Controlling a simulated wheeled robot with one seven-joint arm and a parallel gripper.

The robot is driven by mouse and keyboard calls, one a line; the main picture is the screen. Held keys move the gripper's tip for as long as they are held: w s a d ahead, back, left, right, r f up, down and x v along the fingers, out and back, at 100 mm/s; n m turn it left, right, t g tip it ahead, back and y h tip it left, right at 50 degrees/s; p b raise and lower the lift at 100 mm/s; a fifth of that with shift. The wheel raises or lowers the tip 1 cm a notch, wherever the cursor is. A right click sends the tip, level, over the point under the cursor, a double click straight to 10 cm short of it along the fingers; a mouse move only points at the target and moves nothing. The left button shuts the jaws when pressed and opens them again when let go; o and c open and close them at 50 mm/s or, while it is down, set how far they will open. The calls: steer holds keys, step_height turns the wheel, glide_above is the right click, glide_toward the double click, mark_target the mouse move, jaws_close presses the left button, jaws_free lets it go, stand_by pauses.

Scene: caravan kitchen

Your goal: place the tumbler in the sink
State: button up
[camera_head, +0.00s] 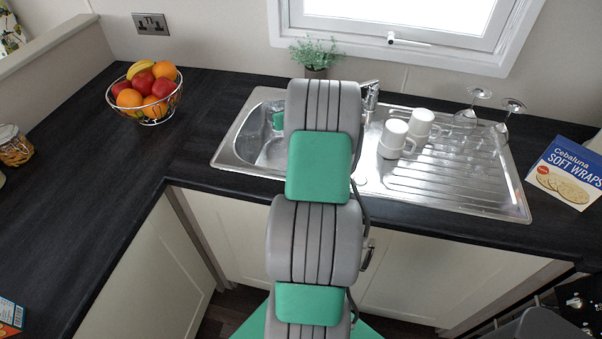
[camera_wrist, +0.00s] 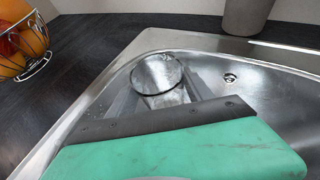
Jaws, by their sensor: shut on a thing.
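The tumbler (camera_wrist: 157,73) is clear glass, its round rim showing in the wrist view. My gripper (camera_wrist: 160,92) is shut on it, with a grey finger on each side of the glass. The tumbler is within the outline of the steel sink basin (camera_wrist: 270,105), near its back left corner. I cannot tell whether its base touches the basin floor. In the head view the sink (camera_head: 246,150) is at the left of the steel unit. My arm hides much of the basin there, and the tumbler is not clear in that view.
A fruit basket (camera_head: 147,117) stands left of the sink. A potted plant (camera_head: 315,58) and the tap (camera_head: 371,95) are behind. White mugs (camera_head: 394,139) and upturned wine glasses (camera_head: 507,116) stand on the drainer.

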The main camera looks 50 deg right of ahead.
steer(key=d+f, duration=0.1)
steer(key=s+d+f, duration=0.1)
steer(key=shift+d+h, duration=0.3)
step_height(320, 180, down, 10)
steer(key=shift+r+p, duration=0.15)
steer(key=shift+p, duration=0.25)
steer(key=o, duration=1.7)
steer(key=shift+a, duration=0.1)
steer(key=shift+s+r, duration=0.2)
steer(key=shift+r, duration=0.1)
steer(key=v, duration=1.1)
steer(key=shift+s+a+r, duration=0.2)
steer(key=shift+a+r, duration=0.05)
